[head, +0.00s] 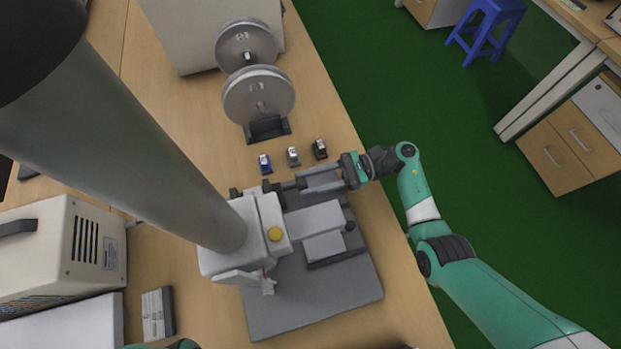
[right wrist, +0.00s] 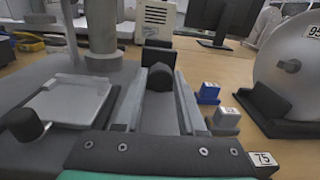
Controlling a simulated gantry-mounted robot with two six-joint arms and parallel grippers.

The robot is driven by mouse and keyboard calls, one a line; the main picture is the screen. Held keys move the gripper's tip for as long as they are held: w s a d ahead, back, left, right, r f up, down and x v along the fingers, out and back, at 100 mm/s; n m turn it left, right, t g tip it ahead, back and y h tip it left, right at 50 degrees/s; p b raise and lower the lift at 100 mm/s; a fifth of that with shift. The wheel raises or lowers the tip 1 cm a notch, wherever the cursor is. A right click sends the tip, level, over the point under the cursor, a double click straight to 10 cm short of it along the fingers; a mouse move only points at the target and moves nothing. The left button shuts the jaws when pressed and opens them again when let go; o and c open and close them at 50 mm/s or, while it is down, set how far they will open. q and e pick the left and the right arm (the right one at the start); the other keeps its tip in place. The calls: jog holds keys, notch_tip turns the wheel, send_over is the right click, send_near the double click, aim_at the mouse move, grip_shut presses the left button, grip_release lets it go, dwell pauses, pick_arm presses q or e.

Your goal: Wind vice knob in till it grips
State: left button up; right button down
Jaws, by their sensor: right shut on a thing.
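The test machine (head: 213,262) stands on a grey base plate (head: 350,290) with two vices on its right side. The nearer vice (head: 322,230) has pale plates and a black knob (head: 349,226); this knob also shows at the left of the right wrist view (right wrist: 24,123). The farther vice's dark round knob (right wrist: 160,76) lies between the tips of my right gripper (head: 303,183). The right gripper is shut on this knob, its long fingers pointing left in the head view. What the vice jaws hold is hidden. My left gripper is out of view.
Three small labelled blocks, blue (head: 265,163), grey (head: 293,156) and black (head: 320,149), sit just beyond the right gripper. Two large metal discs (head: 258,96) stand behind them. A beige instrument (head: 70,255) is at the left. The table's right edge runs under my right arm.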

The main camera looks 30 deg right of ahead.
jog(key=shift+m, duration=0.3)
jog(key=m, duration=0.8)
jog(key=shift+m, duration=0.3)
jog(key=m+p, duration=0.1)
jog(key=m, duration=0.4)
jog(key=shift+w+g, duration=0.1)
jog(key=shift+g, duration=0.2)
jog(key=shift+m+p, duration=0.7)
jog(key=shift+m, duration=2)
jog(key=c, duration=0.5)
grip_release()
